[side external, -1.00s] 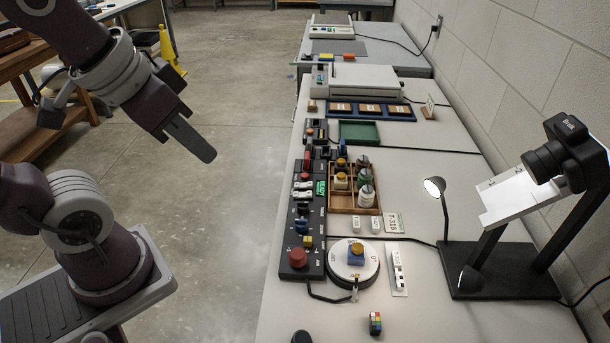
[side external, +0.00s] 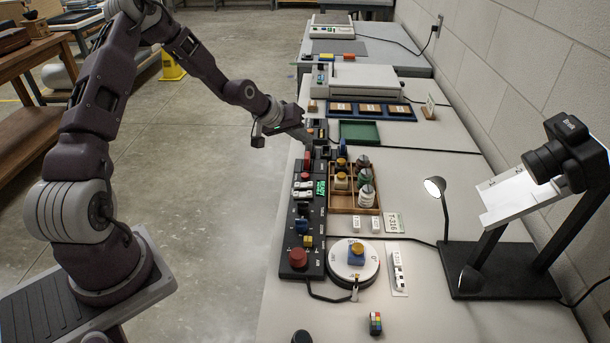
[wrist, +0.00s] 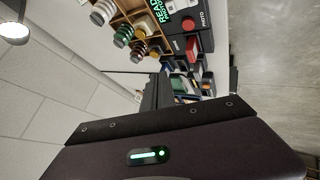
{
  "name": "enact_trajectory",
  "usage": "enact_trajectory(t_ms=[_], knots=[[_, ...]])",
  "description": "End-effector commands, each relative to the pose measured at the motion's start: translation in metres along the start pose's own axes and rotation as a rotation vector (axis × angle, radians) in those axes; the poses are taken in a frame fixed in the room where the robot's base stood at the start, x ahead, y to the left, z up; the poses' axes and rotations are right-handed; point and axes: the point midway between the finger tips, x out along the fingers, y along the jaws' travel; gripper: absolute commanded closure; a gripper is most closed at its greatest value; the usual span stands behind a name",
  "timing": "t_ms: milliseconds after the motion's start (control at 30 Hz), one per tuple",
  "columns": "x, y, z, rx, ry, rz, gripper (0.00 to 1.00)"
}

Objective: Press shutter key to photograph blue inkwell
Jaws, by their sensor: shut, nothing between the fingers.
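The blue inkwell (side external: 356,257) with an orange-yellow top stands on a white round turntable (side external: 340,268) in the side view. A black control panel (side external: 289,236) runs beside it, with a green lit display (side external: 320,188). A red round key (wrist: 188,24) lies beside the word PHOTO in the wrist view; I take it as the shutter key. It also shows in the side view (side external: 305,176). My gripper (side external: 309,141) is shut and empty, beyond the panel's far end and away from that key. How high it is above the bench I cannot tell.
A camera (side external: 567,150) on a black stand faces the bench from the right, with a lamp (side external: 436,188) beside it. A wooden tray (side external: 341,211) of several inkwells adjoins the panel. A green tray (side external: 360,132) lies near my gripper. A large red button (side external: 298,257) sits at the near end.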

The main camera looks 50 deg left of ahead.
Motion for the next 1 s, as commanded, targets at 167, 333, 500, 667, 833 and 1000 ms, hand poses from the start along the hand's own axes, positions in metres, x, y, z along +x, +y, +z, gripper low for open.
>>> enact_trajectory(t_ms=[167,333,500,667,833,1000], knots=[[0.018,-0.017,-0.004,-0.083,0.036,0.028,1.00],[0.019,-0.018,-0.004,-0.088,0.039,0.031,1.00],[0.020,-0.018,-0.003,-0.087,0.038,0.030,1.00],[0.030,-0.024,0.004,-0.088,0.035,0.030,1.00],[0.049,-0.035,0.018,-0.087,0.034,0.030,1.00],[0.066,-0.046,0.031,-0.087,0.035,0.030,1.00]])
